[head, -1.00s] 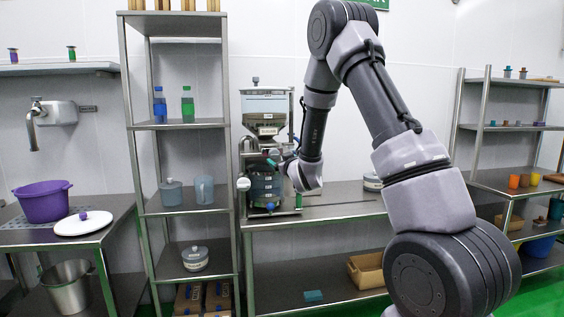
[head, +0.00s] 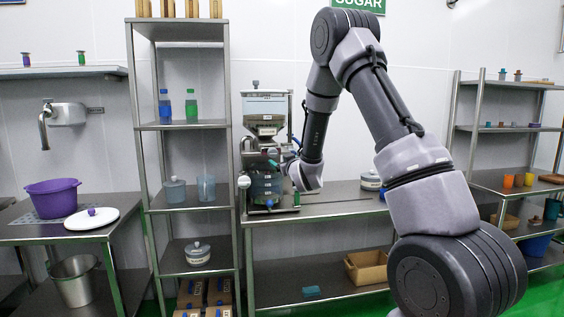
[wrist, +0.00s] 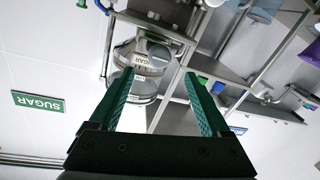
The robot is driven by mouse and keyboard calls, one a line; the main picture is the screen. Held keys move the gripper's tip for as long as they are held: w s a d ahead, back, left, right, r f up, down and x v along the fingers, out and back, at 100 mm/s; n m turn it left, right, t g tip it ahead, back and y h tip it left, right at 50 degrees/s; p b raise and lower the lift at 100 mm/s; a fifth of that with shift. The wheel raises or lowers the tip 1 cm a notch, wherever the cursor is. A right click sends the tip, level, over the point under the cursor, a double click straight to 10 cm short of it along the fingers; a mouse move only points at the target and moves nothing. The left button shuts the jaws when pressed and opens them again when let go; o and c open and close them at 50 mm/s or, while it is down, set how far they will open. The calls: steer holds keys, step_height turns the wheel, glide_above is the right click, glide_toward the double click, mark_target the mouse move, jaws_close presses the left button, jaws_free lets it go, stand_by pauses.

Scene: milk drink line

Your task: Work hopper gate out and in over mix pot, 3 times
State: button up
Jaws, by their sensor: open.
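The hopper (head: 265,106) stands on the middle bench in a metal frame, a clear box above a funnel. The pot (head: 266,187) sits below it in the frame, partly hidden by my gripper. A white round knob (head: 244,182) shows at the frame's left side. I cannot make out the gate clearly. My gripper (head: 284,180) is at the right front of the frame, by the pot. In the wrist view its green fingers (wrist: 163,100) are wide apart with nothing held between them.
The bench (head: 340,198) is mostly clear right of the hopper, with a labelled tub (head: 371,181) behind my arm. A steel shelf rack (head: 185,127) stands close on the left. A purple basin (head: 52,199) and white lid (head: 91,219) are on the left table.

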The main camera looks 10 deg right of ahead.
mark_target(274, 154)
stand_by(0.4)
steer(key=w, duration=0.3)
steer(key=w+a, duration=0.1)
steer(key=w, duration=0.5)
steer(key=shift+w+a+r, duration=0.1)
steer(key=shift+w+a, duration=0.05)
steer(key=shift+w, duration=0.15)
jaws_close()
